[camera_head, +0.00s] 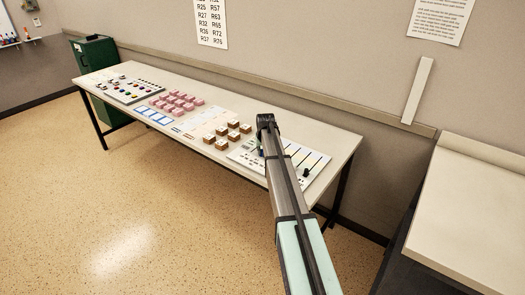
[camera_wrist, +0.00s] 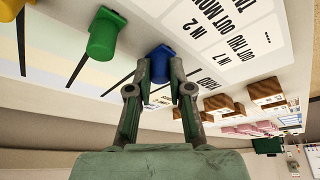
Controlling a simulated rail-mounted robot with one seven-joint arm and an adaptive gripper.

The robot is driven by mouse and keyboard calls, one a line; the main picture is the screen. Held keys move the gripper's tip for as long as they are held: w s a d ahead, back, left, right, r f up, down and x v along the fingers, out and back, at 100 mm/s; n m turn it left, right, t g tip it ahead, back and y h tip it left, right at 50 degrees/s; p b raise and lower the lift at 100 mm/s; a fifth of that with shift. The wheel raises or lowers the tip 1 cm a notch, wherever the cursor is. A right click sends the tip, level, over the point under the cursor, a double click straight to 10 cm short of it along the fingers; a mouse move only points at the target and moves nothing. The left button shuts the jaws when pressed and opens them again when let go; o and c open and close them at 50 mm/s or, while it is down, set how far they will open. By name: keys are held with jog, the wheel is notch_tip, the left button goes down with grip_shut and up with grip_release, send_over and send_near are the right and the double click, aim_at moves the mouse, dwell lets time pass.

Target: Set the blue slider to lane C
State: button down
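The blue slider (camera_wrist: 160,62) shows as a blue knob between my fingertips in the wrist view. My gripper (camera_wrist: 161,72) has a finger close on each side of the knob, and the knob fills the narrow gap. My gripper also shows in the head view (camera_head: 266,121), above the slider panel (camera_head: 312,160) at the right end of the table. The lane letters are not readable to me in either view.
A green knob (camera_wrist: 103,38) and a yellow knob (camera_wrist: 12,8) stand left of the blue one in the wrist view. A black knob (camera_head: 306,172) sits near the panel's front. Brown blocks (camera_head: 222,143) and pink blocks (camera_head: 177,102) stand farther left on the table (camera_head: 343,147).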

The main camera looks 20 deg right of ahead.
jog(key=w+d, duration=0.1)
jog(key=d, duration=0.2)
jog(key=w+d+b, duration=0.1)
jog(key=w+d, duration=0.1)
jog(key=d, duration=0.1)
jog(key=w+d, duration=0.2)
jog(key=d, duration=0.1)
jog(key=shift+b, duration=0.3)
jog(key=shift+a, duration=0.1)
jog(key=c, duration=1.1)
grip_release()
jog(key=shift+o, duration=0.2)
jog(key=shift+s+r, duration=0.1)
jog(key=v, duration=1.1)
jog(key=shift+r, duration=0.4)
jog(key=shift+s+a, duration=0.1)
